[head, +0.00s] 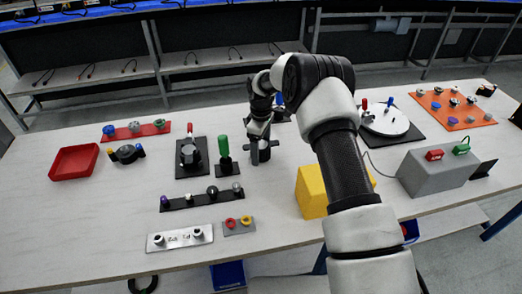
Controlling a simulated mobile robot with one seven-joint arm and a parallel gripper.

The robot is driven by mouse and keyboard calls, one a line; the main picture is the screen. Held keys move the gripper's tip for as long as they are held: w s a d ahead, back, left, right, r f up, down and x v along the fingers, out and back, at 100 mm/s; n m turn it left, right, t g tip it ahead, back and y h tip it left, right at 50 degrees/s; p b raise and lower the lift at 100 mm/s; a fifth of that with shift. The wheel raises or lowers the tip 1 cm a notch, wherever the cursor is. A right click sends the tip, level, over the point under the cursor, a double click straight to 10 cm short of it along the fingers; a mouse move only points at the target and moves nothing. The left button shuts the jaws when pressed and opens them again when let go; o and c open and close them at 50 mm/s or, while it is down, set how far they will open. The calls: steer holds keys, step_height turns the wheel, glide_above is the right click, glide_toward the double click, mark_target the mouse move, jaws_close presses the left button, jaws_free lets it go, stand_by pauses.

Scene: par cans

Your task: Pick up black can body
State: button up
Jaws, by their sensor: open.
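A dark can-like cylinder (264,154), which looks like the black can body, stands on the white table near its middle. My gripper (257,153) is over it, pointing down, with its fingers reaching to about the can's height. The jaws are open. A grey finger shows at the can's left side; the fingers and wrist hide part of the can. I cannot tell whether a finger touches it.
A green-handled tool (225,158) stands close to the left, beside a black plate with a metal part (189,153). A yellow block (311,192) is to the right, partly behind my arm. A red tray (74,162) lies far left.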

steer(key=shift+w, duration=0.1)
steer(key=c, duration=1.5)
steer(key=shift+r, duration=0.1)
